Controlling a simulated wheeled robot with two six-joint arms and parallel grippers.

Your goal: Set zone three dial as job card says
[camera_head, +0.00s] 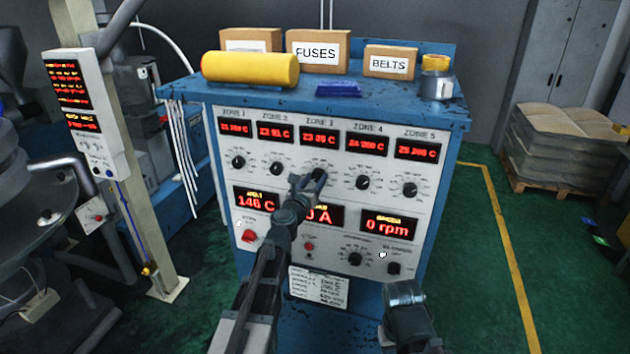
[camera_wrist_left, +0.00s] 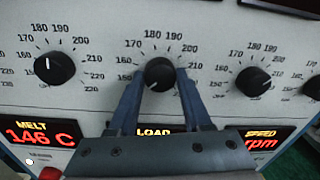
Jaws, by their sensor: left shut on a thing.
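The zone three dial (camera_head: 319,174) is a black round knob under the ZONE 3 red display (camera_head: 319,137) on the white panel. In the left wrist view the dial (camera_wrist_left: 160,72) sits between the two fingertips, with a printed scale around it. Its small white mark seems to point down and left; the exact setting is unclear. My left gripper (camera_head: 308,181) is shut on this dial; its fingers also show in the left wrist view (camera_wrist_left: 159,80). A white printed card (camera_head: 318,288) is low on the panel; its text is too small to read. My right gripper's jaws do not show.
Neighbouring dials for zone two (camera_head: 277,168) and zone four (camera_head: 363,182) stand close on either side. A red button (camera_head: 248,236) is at lower left. Boxes (camera_head: 318,52) and a yellow roll (camera_head: 250,69) lie on the blue cabinet top (camera_head: 400,95). Green floor is open at right.

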